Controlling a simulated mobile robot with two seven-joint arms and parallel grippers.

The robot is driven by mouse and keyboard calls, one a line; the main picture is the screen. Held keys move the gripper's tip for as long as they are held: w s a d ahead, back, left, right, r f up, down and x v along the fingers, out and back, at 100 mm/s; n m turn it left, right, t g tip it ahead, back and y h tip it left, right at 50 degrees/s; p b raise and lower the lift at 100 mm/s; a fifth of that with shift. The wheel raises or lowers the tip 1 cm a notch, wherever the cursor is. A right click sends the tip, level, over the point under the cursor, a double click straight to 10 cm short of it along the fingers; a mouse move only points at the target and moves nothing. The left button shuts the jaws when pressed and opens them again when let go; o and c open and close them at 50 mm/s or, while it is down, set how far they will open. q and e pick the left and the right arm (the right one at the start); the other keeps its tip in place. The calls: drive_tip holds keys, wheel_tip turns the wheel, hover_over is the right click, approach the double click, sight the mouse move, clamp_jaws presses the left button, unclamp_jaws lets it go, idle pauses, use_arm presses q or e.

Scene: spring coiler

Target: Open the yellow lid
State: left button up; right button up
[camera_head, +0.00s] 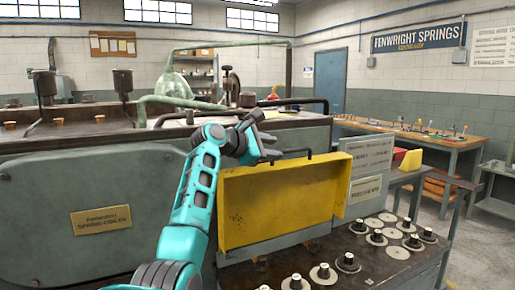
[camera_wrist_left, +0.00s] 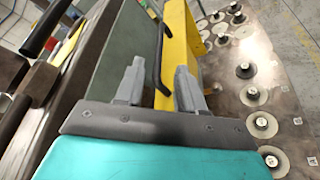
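The yellow lid (camera_head: 285,205) stands upright on the front of the grey-green machine. It also shows in the left wrist view (camera_wrist_left: 180,42). A black bar handle (camera_head: 297,152) runs along its top edge. In the left wrist view the handle (camera_wrist_left: 157,50) lies between the two grey fingers in the picture. My left gripper (camera_head: 268,152) is at the lid's top edge, near the handle's left end. Its fingers (camera_wrist_left: 158,88) are spread apart, with gaps visible on both sides of the handle. Whether either finger touches the handle cannot be told. My right gripper is not in view.
A dark bench (camera_head: 375,262) with several round discs and black knobs lies right of and below the lid. Grey sign plates (camera_head: 370,168) stand beside the lid's right edge. The machine's top carries a pale green pipe (camera_head: 185,101). Open floor (camera_head: 485,250) shows far right.

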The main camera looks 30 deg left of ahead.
use_arm(q)
drive_tip(key=shift+v, duration=2.4)
